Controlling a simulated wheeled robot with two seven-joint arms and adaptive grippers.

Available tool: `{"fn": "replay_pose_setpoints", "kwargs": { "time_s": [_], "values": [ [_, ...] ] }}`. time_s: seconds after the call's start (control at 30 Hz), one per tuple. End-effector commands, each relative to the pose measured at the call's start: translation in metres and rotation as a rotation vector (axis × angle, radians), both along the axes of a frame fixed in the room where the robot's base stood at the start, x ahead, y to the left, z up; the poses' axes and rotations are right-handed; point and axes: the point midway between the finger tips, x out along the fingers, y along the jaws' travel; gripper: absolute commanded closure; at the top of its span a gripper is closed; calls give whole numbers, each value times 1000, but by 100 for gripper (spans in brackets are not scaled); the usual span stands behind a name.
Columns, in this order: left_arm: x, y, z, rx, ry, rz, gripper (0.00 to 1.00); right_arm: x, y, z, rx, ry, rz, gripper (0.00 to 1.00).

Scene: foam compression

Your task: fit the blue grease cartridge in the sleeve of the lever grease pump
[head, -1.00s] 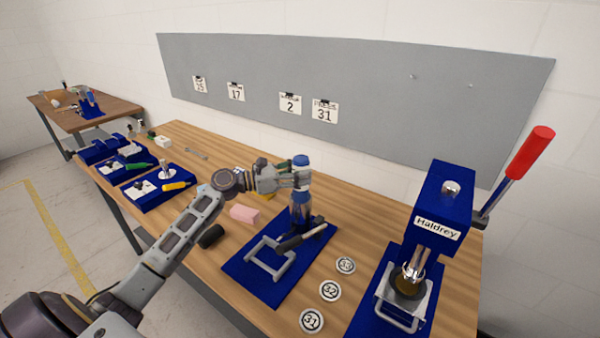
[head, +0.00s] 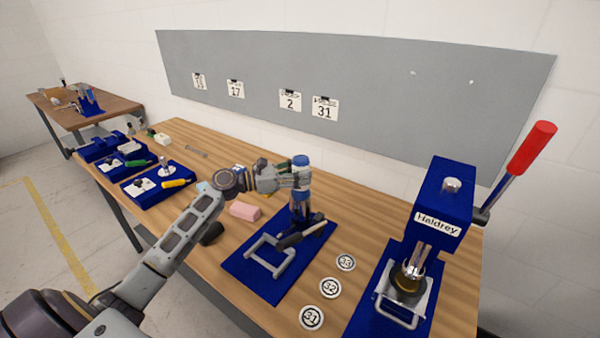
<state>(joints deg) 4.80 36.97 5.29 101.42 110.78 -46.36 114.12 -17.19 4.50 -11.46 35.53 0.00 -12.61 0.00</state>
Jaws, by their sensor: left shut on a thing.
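The blue grease cartridge (head: 300,161) is upright in the head view, its blue top showing above my left gripper (head: 297,181). My left gripper is shut on it from the left side. Directly below stands the lever grease pump (head: 300,215) on a blue base plate (head: 243,262), with a black-and-grey lever and a grey bar frame. The gripper hides the middle of the cartridge. The cartridge's lower end is at or just above the pump's sleeve; I cannot tell whether it is inside. My right gripper is not in view.
A blue press (head: 443,200) marked Haldrey, with a red-handled lever, stands at the right. Numbered discs (head: 330,289) lie between it and the pump. A pink foam block (head: 245,211) and a dark cylinder (head: 211,234) lie near my left arm. Blue trays (head: 158,186) stand at the left.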

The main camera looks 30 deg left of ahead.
Motion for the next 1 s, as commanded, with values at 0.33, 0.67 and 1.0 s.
{"fn": "replay_pose_setpoints", "kwargs": {
  "time_s": [0.33, 0.67, 1.0],
  "values": [
    [0, 0, -3, -1, -2, 0, 94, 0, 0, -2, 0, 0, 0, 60],
    [0, 0, -7, 0, -3, 0, 94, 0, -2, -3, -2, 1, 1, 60],
    [0, 0, -11, 0, -3, 0, 94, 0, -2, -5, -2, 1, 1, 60]
  ]
}}
